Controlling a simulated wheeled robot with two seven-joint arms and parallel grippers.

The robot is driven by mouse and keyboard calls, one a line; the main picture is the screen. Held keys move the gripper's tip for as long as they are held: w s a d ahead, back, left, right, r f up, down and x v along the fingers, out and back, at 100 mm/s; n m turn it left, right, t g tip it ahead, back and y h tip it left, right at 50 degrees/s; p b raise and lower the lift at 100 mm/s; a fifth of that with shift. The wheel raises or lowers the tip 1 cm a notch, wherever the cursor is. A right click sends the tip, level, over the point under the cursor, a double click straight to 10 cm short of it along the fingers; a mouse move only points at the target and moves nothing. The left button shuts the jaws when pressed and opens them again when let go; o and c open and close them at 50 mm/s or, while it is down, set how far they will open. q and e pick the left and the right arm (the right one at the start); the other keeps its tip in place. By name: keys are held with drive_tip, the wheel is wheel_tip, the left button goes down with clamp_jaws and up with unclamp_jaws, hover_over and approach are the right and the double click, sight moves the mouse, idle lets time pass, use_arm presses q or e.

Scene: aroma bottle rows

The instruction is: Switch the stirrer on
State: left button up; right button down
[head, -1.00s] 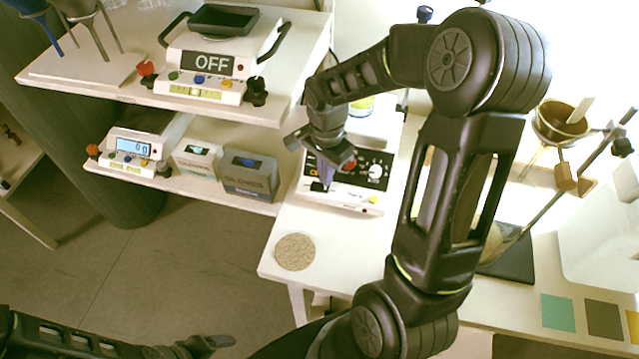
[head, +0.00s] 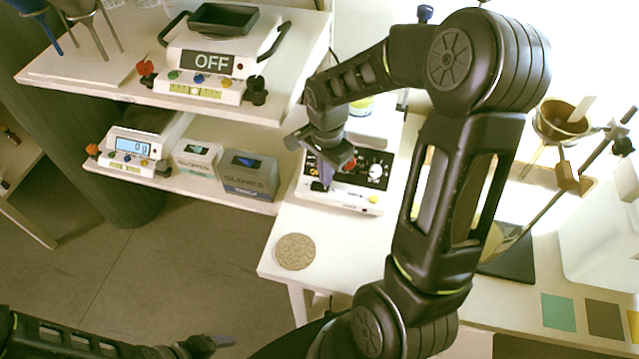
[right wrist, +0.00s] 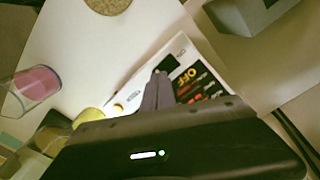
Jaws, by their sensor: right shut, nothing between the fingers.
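The stirrer (head: 374,198) is a white box with a black front panel and a white knob, on the bench below my right forearm. In the right wrist view its panel (right wrist: 190,82) reads OFF in orange. A black switch (right wrist: 166,64) sits beside that panel, right at my fingertips. My right gripper (head: 321,186) is shut and empty, pointing down at the switch end of the panel; its fingers also show in the right wrist view (right wrist: 160,76). I cannot tell whether they touch the switch. My left gripper (head: 212,343) is low at the bottom edge, far from the stirrer.
A round cork mat (head: 295,251) lies at the bench's front corner. Shelves at left hold a device reading OFF (head: 212,64), a scale (head: 130,148) and glove boxes (head: 248,176). A beaker with pink contents (right wrist: 38,84) stands near the stirrer.

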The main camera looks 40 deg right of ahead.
drive_tip(key=shift+f+b, duration=0.75)
drive_tip(key=shift+f, duration=0.2)
drive_tip(key=shift+r, duration=0.2)
drive_tip(key=shift+r+p, duration=2.5)
drive_tip(key=shift+r, duration=0.9)
